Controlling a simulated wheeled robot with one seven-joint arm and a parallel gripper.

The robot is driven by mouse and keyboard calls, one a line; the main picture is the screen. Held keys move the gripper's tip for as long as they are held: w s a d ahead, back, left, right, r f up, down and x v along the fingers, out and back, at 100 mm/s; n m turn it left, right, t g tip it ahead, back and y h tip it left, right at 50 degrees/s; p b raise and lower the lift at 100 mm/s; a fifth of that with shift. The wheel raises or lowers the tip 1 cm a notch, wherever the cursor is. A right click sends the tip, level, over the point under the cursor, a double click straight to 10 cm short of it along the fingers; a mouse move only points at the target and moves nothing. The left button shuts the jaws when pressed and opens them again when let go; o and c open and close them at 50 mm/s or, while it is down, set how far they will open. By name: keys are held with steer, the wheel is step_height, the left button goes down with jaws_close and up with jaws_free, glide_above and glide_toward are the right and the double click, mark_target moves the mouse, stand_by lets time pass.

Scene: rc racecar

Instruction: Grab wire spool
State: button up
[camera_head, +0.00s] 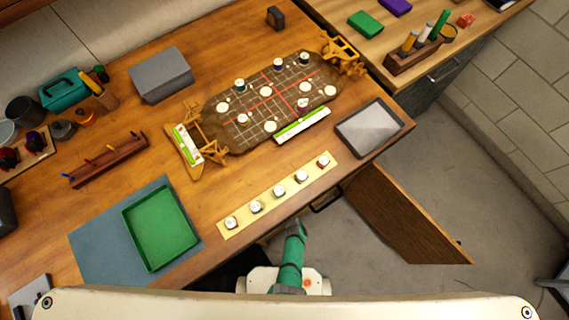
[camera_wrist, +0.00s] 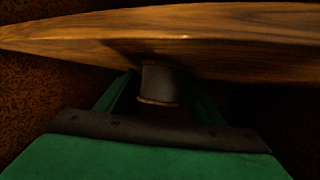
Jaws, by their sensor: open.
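In the wrist view a short dark grey cylinder with a coppery lower rim, which looks like the wire spool (camera_wrist: 160,82), sits in front of my gripper (camera_wrist: 161,76). The green fingers are open, one on each side of the spool, with dark gaps beside it. I cannot tell whether either finger touches it. The spool's top meets the shadow under a wooden board. In the head view my green arm reaches down at the table's front edge; the gripper and spool are hidden there.
A wooden board (camera_wrist: 240,35) spans the wrist view just above the fingers. In the head view a wooden cabinet door (camera_head: 405,215) stands open right of my arm. The table holds a game board (camera_head: 215,110), a green tray (camera_head: 160,222) and a grey tray (camera_head: 372,128).

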steer(key=shift+w+f, duration=0.1)
steer(key=shift+w, duration=0.15)
steer(key=c, duration=1.2)
steer(key=shift+a, duration=0.1)
